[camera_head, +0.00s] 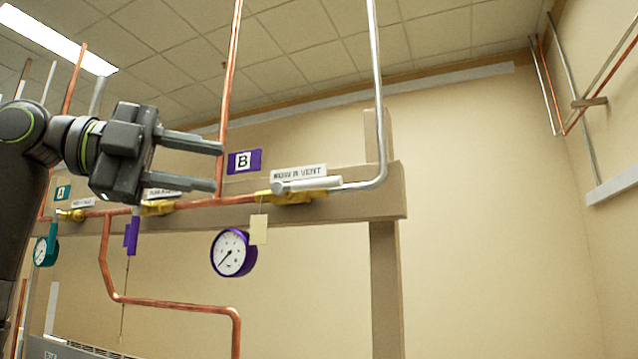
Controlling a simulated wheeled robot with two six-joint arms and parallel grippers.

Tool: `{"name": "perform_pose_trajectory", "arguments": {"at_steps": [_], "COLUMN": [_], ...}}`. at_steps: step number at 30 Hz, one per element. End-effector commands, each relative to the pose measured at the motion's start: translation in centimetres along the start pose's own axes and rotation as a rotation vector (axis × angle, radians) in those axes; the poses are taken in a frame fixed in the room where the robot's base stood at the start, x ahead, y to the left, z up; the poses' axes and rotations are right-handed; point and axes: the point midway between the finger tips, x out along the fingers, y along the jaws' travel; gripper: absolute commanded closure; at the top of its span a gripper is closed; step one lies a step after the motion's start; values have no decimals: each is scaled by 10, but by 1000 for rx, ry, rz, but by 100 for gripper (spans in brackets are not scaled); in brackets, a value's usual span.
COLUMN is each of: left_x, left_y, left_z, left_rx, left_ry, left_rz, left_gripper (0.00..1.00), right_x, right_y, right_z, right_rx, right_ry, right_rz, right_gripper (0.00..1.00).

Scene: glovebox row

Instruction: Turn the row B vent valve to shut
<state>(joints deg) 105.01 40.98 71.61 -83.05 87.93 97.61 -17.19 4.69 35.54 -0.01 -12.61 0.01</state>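The row B vent valve (297,197) has a yellow brass body on the horizontal pipe along the wooden rail. Its pale grey lever (308,185) lies roughly in line with the pipe in the picture. Above it is a white label (299,173) reading "ROW B VENT", partly covered by the lever. My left gripper (218,167) is to the left of the valve, apart from the lever. Its two fingers are spread, point right, and hold nothing. My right gripper is not in view.
A purple "B" sign (244,161) is just right of my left fingers. A purple gauge (233,253) and a cream tag (258,229) hang below. Another brass valve (157,208) is below my gripper. Copper pipe (230,80) and grey pipe (375,80) rise nearby. The right side is open.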

Motion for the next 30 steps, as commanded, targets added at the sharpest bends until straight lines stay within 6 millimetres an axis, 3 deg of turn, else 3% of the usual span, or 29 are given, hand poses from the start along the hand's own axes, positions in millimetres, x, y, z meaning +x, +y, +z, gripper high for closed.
{"name": "perform_pose_trajectory", "arguments": {"at_steps": [6, 11, 30], "left_x": [-15, -2, 129], "left_y": [-10, -11, -5], "left_z": [-12, -11, -4], "left_rx": [-22, -25, -24], "left_ry": [-60, -62, -57], "left_rz": [54, 60, 58], "left_gripper": [65, 65, 65], "right_x": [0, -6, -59], "right_y": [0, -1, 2], "right_z": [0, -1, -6], "right_rx": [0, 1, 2], "right_ry": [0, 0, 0], "right_rz": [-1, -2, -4], "right_gripper": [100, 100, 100]}}
